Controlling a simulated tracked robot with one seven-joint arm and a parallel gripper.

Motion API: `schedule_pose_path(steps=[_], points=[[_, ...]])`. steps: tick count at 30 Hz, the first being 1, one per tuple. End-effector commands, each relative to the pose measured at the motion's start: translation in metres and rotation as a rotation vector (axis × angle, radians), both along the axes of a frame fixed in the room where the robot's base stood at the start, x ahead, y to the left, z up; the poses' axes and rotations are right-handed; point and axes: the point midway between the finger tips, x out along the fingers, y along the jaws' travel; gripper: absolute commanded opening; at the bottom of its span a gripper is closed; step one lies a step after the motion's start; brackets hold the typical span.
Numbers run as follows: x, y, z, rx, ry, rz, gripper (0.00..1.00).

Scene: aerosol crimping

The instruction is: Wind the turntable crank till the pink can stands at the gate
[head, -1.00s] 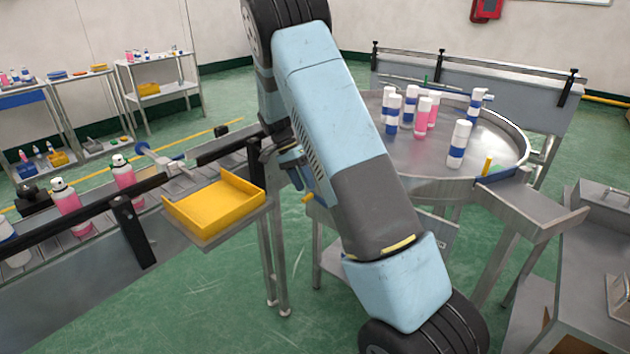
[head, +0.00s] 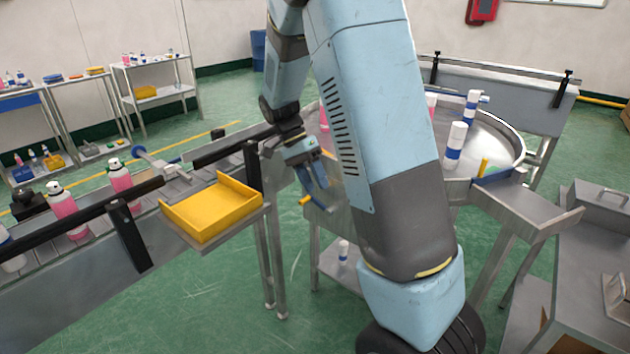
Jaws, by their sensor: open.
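The round steel turntable (head: 495,135) stands behind my arm, which hides most of it. A pink can (head: 431,103) shows partly beside my arm at the back. Another bit of pink (head: 324,118) shows left of my arm, mostly hidden. White cans with blue bands (head: 457,143) stand on the right part of the table. A yellow post (head: 484,166) stands at the outlet by the chute, apparently the gate. The crank's orange handle (head: 306,200) sticks out at the table's left side. My gripper (head: 318,182) is open, pointing down just above and right of the handle; contact cannot be told.
A yellow tray (head: 212,207) sits on a stand left of the crank. A conveyor with pink cans (head: 62,208) runs at left. A steel chute (head: 520,205) leads off the turntable at right.

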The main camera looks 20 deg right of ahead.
Motion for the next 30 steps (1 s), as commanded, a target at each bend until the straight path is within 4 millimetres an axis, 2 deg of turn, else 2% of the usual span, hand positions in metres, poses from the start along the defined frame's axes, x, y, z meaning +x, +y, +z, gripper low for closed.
schedule_pose_path(steps=[4,13,18,23,27,30], points=[[-0.008,0.0,0.003,0.0,0.0,0.0,0.45],[-0.01,0.001,0.004,0.0,0.0,0.0,0.45],[-0.006,0.0,0.003,0.014,-0.014,0.0,0.31],[0.013,-0.002,0.001,0.084,-0.095,-0.003,0.15],[0.04,-0.005,0.003,0.172,-0.216,-0.003,0.02],[0.06,-0.007,0.007,0.226,-0.307,-0.003,0.0]])
